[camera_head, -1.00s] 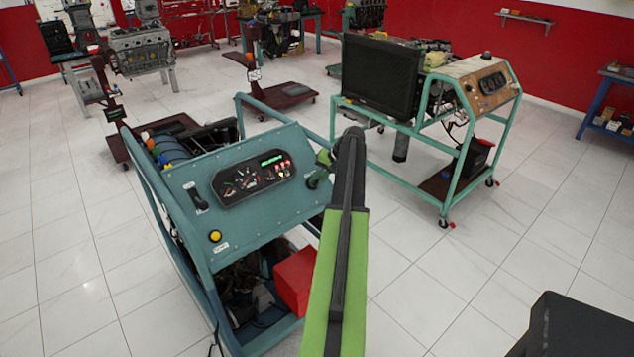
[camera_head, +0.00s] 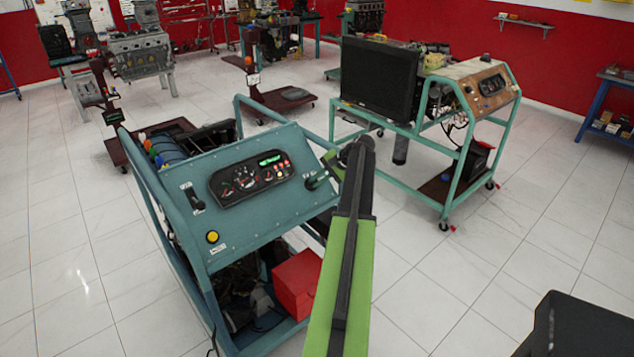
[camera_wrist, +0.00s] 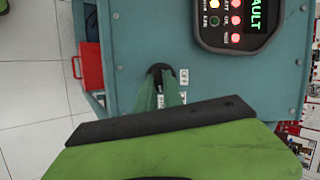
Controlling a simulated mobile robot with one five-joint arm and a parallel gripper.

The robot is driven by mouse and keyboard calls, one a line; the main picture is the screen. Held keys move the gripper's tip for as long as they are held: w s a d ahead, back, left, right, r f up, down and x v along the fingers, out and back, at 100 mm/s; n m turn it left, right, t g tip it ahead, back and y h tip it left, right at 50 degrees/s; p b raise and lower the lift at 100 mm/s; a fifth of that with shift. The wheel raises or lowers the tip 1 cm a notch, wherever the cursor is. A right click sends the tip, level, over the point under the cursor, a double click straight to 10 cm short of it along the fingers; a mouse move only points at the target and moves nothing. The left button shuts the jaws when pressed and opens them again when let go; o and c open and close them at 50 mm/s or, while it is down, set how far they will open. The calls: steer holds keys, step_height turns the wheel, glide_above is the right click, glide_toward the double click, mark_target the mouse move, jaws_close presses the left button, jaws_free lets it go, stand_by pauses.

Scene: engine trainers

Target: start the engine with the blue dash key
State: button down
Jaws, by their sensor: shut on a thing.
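The teal engine trainer's sloping dash panel (camera_head: 250,215) is at the centre left in the head view. My gripper (camera_head: 320,181) is at its right end, by the key switch. In the wrist view, my gripper's green fingers (camera_wrist: 160,94) are close together at the dark round switch (camera_wrist: 160,71). They are shut on the blue dash key, which they mostly hide; how far it is turned I cannot tell. A label reading OFF is right of the switch. The gauge cluster (camera_head: 251,176) has a green display (camera_wrist: 264,14), which reads FAULT in the wrist view, above lit red lamps.
A yellow button (camera_head: 212,237) and a black lever (camera_head: 194,197) are on the panel's left. A red box (camera_head: 297,284) sits in the frame below. A second trainer with a black radiator (camera_head: 379,79) stands behind to the right.

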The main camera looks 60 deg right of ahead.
steer(key=shift+a, duration=0.1)
steer(key=c, duration=1.5)
jaws_free()
steer(key=p+v, duration=1.3)
steer(key=v, duration=0.4)
steer(key=shift+s+r, duration=0.15)
